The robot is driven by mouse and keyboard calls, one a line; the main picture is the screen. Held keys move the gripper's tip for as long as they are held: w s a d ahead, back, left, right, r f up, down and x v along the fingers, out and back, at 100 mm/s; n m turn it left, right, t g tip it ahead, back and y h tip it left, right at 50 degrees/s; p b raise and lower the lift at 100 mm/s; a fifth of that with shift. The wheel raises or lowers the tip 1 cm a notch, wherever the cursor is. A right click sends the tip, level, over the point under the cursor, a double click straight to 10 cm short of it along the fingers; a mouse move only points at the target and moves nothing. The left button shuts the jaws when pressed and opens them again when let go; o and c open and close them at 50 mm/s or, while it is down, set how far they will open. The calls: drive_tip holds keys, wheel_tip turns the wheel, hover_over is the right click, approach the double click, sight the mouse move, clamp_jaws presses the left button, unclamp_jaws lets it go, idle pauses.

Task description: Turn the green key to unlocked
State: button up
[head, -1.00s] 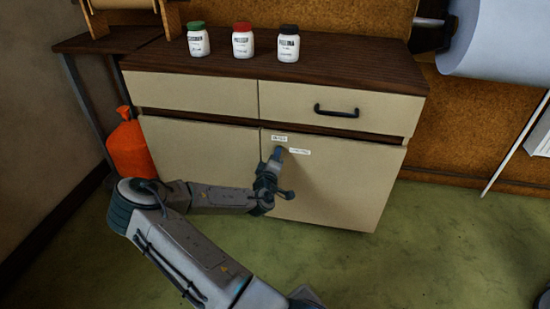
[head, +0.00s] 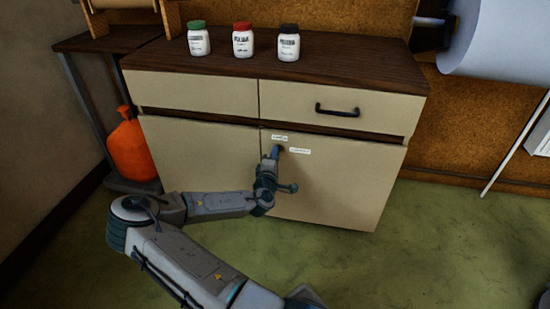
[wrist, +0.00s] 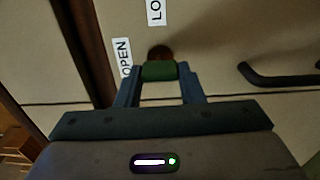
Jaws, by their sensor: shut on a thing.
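The green key (wrist: 160,71) sits in a round brown lock (wrist: 160,52) on the right cabinet door (head: 340,185). My gripper (wrist: 160,73) is shut on the key, one finger on each side of it. In the head view my gripper (head: 275,153) reaches the door near its upper left corner and hides the key. An "OPEN" label (wrist: 122,58) is left of the lock in the wrist view, and a cut-off label starting "LO" (wrist: 155,10) is above it. I cannot tell exactly which label the key points to.
A dark handle (wrist: 275,76) lies right of the lock in the wrist view. The drawer above has a black handle (head: 337,111). Bottles with green (head: 198,40), red (head: 243,41) and black (head: 288,43) caps stand on top. An orange container (head: 132,145) is at left.

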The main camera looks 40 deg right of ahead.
drive_tip(key=o, duration=1)
drive_tip(key=p+v, duration=0.3)
drive_tip(key=v, duration=1)
drive_tip(key=shift+s+a, duration=0.25)
drive_tip(key=shift+s, duration=0.05)
drive_tip(key=shift+p, duration=0.3)
